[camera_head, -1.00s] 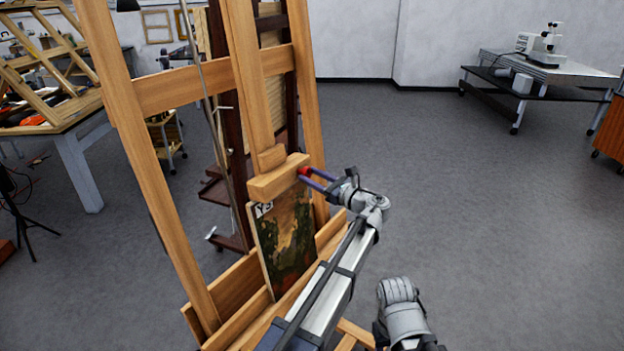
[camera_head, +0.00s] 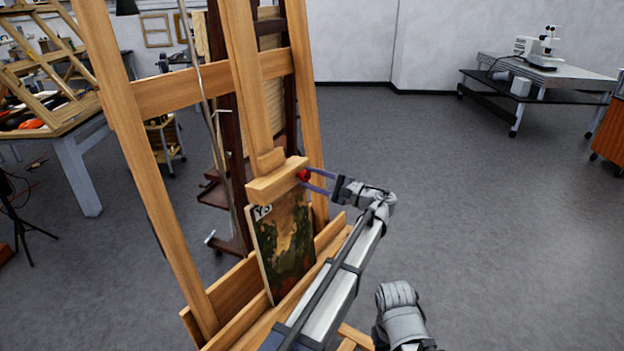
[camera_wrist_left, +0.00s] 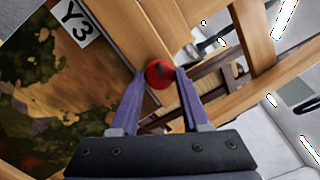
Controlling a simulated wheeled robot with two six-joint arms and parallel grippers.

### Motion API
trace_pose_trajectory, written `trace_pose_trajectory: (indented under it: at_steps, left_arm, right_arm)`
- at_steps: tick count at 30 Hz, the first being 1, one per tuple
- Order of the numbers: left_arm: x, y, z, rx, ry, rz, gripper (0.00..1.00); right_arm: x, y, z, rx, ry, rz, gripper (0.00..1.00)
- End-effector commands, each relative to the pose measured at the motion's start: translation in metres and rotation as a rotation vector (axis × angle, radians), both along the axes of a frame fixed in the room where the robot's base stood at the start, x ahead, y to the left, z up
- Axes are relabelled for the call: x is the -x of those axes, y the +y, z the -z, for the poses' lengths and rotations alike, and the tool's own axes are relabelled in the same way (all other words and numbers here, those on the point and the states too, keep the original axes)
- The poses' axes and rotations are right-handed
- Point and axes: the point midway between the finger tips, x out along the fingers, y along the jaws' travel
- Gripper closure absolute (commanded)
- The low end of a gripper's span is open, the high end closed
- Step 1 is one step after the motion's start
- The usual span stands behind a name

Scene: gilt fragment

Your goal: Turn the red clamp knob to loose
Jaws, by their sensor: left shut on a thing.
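The red clamp knob (camera_head: 303,175) sits on the end of the easel's wooden top clamp (camera_head: 277,181). It also shows in the left wrist view (camera_wrist_left: 159,73), round and red with a dark mark on its face. My left gripper (camera_head: 308,180) reaches it from the right, with its two purple fingers (camera_wrist_left: 158,82) on either side of the knob and shut on it. A painting (camera_head: 285,245) with a "Y3" label stands on the easel below the clamp. My right gripper cannot be made out in these views.
The wooden easel (camera_head: 160,200) stands close around the knob, with its uprights and crossbar. A workbench (camera_head: 75,150) is at the left. A table with a microscope (camera_head: 545,75) is at the back right. The floor on the right is clear.

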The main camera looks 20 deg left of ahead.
Motion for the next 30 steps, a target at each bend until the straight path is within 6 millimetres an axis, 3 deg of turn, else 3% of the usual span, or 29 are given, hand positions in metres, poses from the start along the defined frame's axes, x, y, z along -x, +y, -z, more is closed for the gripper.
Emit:
trace_pose_trajectory:
  at_steps: [30]
  left_arm:
    - [-0.004, -0.001, -0.008, 0.324, -0.899, -0.135, 1.0]
  right_arm:
    - [0.0, 0.0, -0.04, 0.0, 0.0, 0.001, 0.5]
